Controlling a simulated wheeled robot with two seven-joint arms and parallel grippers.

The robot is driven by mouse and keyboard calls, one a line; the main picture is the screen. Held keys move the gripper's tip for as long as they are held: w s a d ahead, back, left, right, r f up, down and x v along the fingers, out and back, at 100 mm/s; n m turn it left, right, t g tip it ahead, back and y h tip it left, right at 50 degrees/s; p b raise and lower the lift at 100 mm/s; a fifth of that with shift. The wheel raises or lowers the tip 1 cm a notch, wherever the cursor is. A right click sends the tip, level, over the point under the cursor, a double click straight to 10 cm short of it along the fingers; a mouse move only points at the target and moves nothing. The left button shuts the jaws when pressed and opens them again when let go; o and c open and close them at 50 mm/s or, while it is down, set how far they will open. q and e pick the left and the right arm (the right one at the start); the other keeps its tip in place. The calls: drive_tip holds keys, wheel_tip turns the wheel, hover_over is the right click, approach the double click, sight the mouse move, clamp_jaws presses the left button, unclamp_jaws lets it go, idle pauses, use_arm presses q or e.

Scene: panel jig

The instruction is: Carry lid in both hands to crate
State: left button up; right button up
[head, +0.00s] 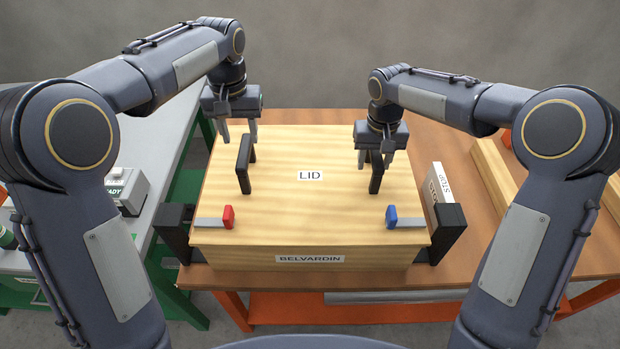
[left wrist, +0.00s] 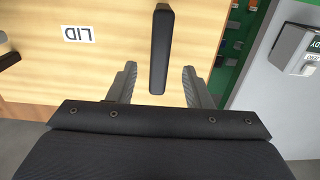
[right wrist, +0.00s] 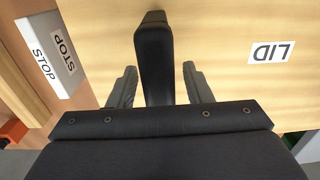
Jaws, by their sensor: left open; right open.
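The pale wooden lid (head: 310,205), labelled LID, lies flat on a wooden crate (head: 225,257) labelled BELVARDIN. It has a black left handle (head: 245,163) and a black right handle (head: 376,180). A red latch (head: 228,216) and a blue latch (head: 391,216) sit near its front edge. My left gripper (head: 239,138) is open above the lid, and the left handle (left wrist: 161,50) lines up between its fingers. My right gripper (head: 375,163) is open at the right handle (right wrist: 153,60), which lines up between its fingers. I cannot tell how deep the fingers reach.
Black corner brackets (head: 446,232) flank the crate on the brown table (head: 430,135). A white STOP block (head: 437,185) stands close on the right, with another wooden piece (head: 495,172) beyond. A grey bench (head: 165,150) with a small READY box (head: 127,188) is on the left.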

use_arm(q)
wheel_tip(320, 180, up, 4)
drive_tip(key=shift+r, duration=0.1)
use_arm(e)
wheel_tip(320, 180, up, 12)
idle(0.4)
idle(0.4)
